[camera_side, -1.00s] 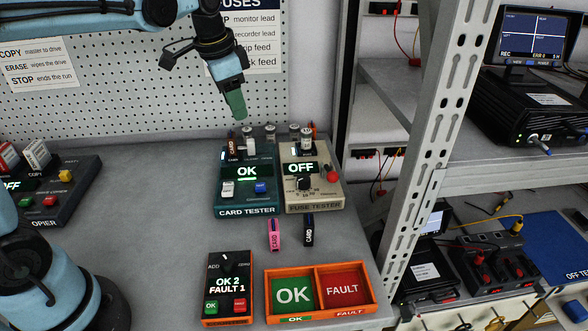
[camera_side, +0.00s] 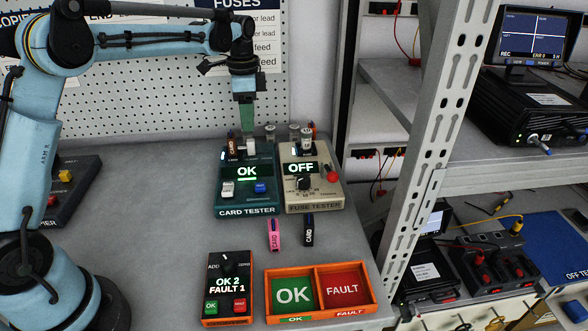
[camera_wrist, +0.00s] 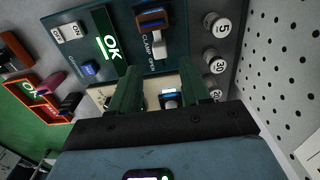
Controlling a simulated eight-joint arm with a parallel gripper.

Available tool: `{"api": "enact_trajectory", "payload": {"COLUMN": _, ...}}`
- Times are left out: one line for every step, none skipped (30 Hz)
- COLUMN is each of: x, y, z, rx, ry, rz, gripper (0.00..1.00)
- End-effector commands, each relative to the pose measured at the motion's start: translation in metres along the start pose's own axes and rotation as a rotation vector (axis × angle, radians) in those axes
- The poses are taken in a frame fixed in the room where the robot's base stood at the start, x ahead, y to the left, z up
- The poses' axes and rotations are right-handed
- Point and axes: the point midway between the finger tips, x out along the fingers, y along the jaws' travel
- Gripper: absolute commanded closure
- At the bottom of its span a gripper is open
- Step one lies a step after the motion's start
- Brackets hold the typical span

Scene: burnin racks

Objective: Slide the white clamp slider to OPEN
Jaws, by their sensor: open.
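The white clamp slider (camera_side: 249,147) stands at the back of the teal card tester (camera_side: 221,177), beside a brown card (camera_side: 231,145). My gripper (camera_side: 246,127) points straight down just above the slider, and from the side I cannot tell whether they touch. In the wrist view my gripper (camera_wrist: 160,74) has its two green fingers apart with nothing held between them. The CLAMP and OPEN lettering (camera_wrist: 149,50) shows on the card tester (camera_wrist: 78,14) beyond the fingertips. The tester's display (camera_side: 247,171) reads OK.
Several fuse posts (camera_side: 270,131) stand behind.

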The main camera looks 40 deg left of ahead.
Motion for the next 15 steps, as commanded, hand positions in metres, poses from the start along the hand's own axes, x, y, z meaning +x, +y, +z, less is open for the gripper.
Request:
{"api": "enact_trajectory", "payload": {"x": 0.01, "y": 0.0, "z": 0.0, "rx": 0.0, "ry": 0.0, "rz": 0.0, "gripper": 0.53}}
{"api": "enact_trajectory", "payload": {"x": 0.016, "y": 0.0, "z": 0.0, "rx": 0.0, "ry": 0.0, "rz": 0.0, "gripper": 0.53}}
{"api": "enact_trajectory", "payload": {"x": 0.023, "y": 0.0, "z": 0.0, "rx": 0.0, "ry": 0.0, "rz": 0.0, "gripper": 0.53}}
{"api": "enact_trajectory", "payload": {"x": 0.029, "y": 0.0, "z": 0.0, "rx": 0.0, "ry": 0.0, "rz": 0.0, "gripper": 0.53}}
{"api": "enact_trajectory", "payload": {"x": 0.034, "y": 0.0, "z": 0.0, "rx": -0.001, "ry": 0.001, "rz": -0.001, "gripper": 0.53}}
{"api": "enact_trajectory", "payload": {"x": 0.041, "y": 0.0, "z": 0.0, "rx": -0.001, "ry": 0.001, "rz": -0.001, "gripper": 0.53}}
{"api": "enact_trajectory", "payload": {"x": 0.046, "y": 0.0, "z": 0.0, "rx": -0.001, "ry": 0.001, "rz": -0.001, "gripper": 0.53}}
{"api": "enact_trajectory", "payload": {"x": 0.05, "y": 0.0, "z": 0.0, "rx": -0.001, "ry": 0.001, "rz": -0.001, "gripper": 0.53}}
{"api": "enact_trajectory", "payload": {"x": 0.056, "y": 0.0, "z": 0.0, "rx": -0.001, "ry": 0.001, "rz": -0.001, "gripper": 0.53}}
{"api": "enact_trajectory", "payload": {"x": 0.06, "y": 0.0, "z": 0.0, "rx": -0.001, "ry": 0.001, "rz": -0.001, "gripper": 0.53}}
{"api": "enact_trajectory", "payload": {"x": 0.063, "y": 0.0, "z": 0.0, "rx": -0.001, "ry": 0.001, "rz": -0.001, "gripper": 0.53}}
{"api": "enact_trajectory", "payload": {"x": 0.067, "y": 0.0, "z": 0.0, "rx": -0.001, "ry": 0.001, "rz": -0.001, "gripper": 0.53}}
{"api": "enact_trajectory", "payload": {"x": 0.069, "y": 0.0, "z": 0.0, "rx": -0.001, "ry": 0.001, "rz": -0.001, "gripper": 0.53}}
{"api": "enact_trajectory", "payload": {"x": 0.071, "y": 0.0, "z": 0.0, "rx": -0.001, "ry": 0.001, "rz": -0.001, "gripper": 0.53}}
{"api": "enact_trajectory", "payload": {"x": 0.074, "y": 0.0, "z": 0.0, "rx": -0.001, "ry": 0.001, "rz": -0.001, "gripper": 0.53}}
